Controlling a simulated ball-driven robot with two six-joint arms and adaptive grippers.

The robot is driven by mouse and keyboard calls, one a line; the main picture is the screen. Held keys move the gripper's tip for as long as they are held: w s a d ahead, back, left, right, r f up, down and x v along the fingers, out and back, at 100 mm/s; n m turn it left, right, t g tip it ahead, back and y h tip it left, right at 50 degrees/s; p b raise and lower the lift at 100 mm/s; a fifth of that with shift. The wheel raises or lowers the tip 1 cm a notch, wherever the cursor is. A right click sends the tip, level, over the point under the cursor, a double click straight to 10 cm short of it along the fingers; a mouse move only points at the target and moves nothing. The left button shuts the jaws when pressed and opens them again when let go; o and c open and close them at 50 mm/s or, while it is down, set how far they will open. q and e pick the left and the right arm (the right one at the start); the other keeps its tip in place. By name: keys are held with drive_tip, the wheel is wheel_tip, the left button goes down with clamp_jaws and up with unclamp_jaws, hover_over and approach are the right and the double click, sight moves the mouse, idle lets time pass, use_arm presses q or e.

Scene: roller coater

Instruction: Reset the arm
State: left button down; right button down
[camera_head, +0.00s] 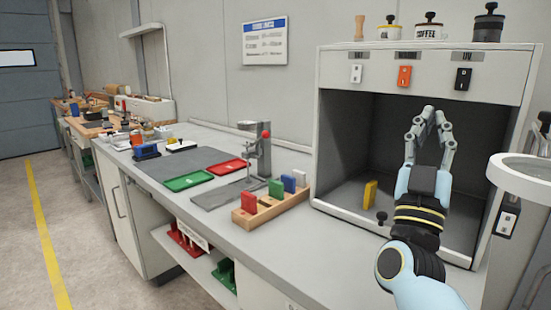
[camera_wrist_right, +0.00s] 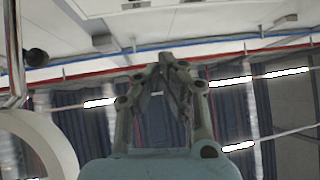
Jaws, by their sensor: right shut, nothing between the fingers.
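My right gripper (camera_head: 428,112) is raised in front of the open grey cabinet (camera_head: 330,75) in the head view, fingers pointing up. Its fingertips meet and nothing is between them. In the right wrist view my right gripper (camera_wrist_right: 168,62) also shows with its fingertips together, against the ceiling. My right arm comes in from the lower right. My left gripper is in neither view.
A yellow block (camera_head: 370,193) stands inside the cabinet, left of my arm. A wooden rack (camera_head: 270,206) with coloured blocks sits on the bench. Red (camera_head: 228,166) and green (camera_head: 188,180) trays lie farther left. A round pale vessel (camera_head: 525,175) stands close at right. Jars top the cabinet.

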drive_tip(key=s+a+f+n+g+y, duration=0.25)
drive_tip(key=f+n+y, duration=0.25)
drive_tip(key=f+y, duration=0.3)
drive_tip(key=s+a+f+n+g+y, duration=0.15)
drive_tip(key=f+n+g+y, duration=0.25)
drive_tip(key=f+y, duration=0.45)
drive_tip(key=s+f+g, duration=0.2)
drive_tip(key=s, duration=0.1)
drive_tip(key=s+f+g, duration=0.2)
drive_tip(key=s+f, duration=0.1)
drive_tip(key=s+f+g, duration=0.2)
drive_tip(key=s, duration=0.2)
drive_tip(key=shift+d+f+m+h, duration=0.15)
drive_tip(key=shift+f+m+h, duration=0.15)
drive_tip(key=shift+m, duration=0.1)
drive_tip(key=s+d+f+m+g+h, duration=0.1)
drive_tip(key=s+d+f+m+g, duration=0.15)
drive_tip(key=s+g, duration=0.75)
drive_tip(key=s+d+f+t+b, duration=0.1)
drive_tip(key=s+d+f+b, duration=0.2)
drive_tip(key=f, duration=1.4)
drive_tip(key=s+f+t+b, duration=0.15)
drive_tip(key=s+f, duration=0.35)
drive_tip(key=f, duration=1.2)
drive_tip(key=s+d+f+g+b, duration=0.1)
drive_tip(key=s+f+b, duration=0.2)
drive_tip(key=s+f, duration=1.4)
drive_tip(key=shift+g+b, duration=0.4)
